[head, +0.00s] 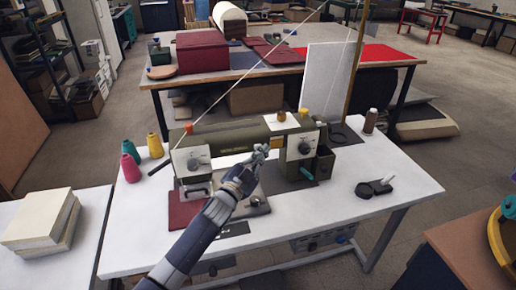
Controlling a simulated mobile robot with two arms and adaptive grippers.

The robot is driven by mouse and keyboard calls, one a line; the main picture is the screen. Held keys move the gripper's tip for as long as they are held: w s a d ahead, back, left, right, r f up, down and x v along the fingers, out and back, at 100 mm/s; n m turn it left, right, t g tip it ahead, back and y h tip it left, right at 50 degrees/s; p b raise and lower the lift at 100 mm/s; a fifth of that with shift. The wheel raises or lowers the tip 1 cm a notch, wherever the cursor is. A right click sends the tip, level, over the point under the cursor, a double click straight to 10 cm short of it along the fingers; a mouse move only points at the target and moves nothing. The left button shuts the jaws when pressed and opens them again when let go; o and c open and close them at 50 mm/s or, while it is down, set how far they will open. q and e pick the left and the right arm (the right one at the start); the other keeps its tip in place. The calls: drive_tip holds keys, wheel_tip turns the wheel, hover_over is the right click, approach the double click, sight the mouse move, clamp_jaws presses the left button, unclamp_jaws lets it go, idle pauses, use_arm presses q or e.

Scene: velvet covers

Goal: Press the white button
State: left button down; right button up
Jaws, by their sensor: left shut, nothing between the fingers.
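An olive-green sewing machine (235,137) stands on a white table (395,165), with pale panels and dark dials on its front. My left arm reaches up from the bottom of the head view. My left gripper (263,149) is shut and empty, in front of the machine's middle, close to its right-hand column. I cannot tell whether it touches the machine. I cannot pick out the white button for sure; the gripper and wrist hide part of the machine's front. My right gripper is not in view.
Thread cones, including a green one (128,147), stand left of the machine. A brown spool (370,120) and small black tools (364,190) lie right. A thin thread runs above the machine to a tall post (355,65). The table's front right is clear.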

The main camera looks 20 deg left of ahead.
use_arm(q)
drive_tip(key=shift+s+d, duration=0.1)
drive_tip(key=s+d, duration=0.1)
drive_tip(key=s+d+p, duration=0.1)
drive_tip(key=s, duration=0.1)
drive_tip(key=s+d+p, duration=0.1)
drive_tip(key=s, duration=0.1)
drive_tip(key=shift+d, duration=0.1)
drive_tip(key=shift+w, duration=0.1)
idle(0.4)
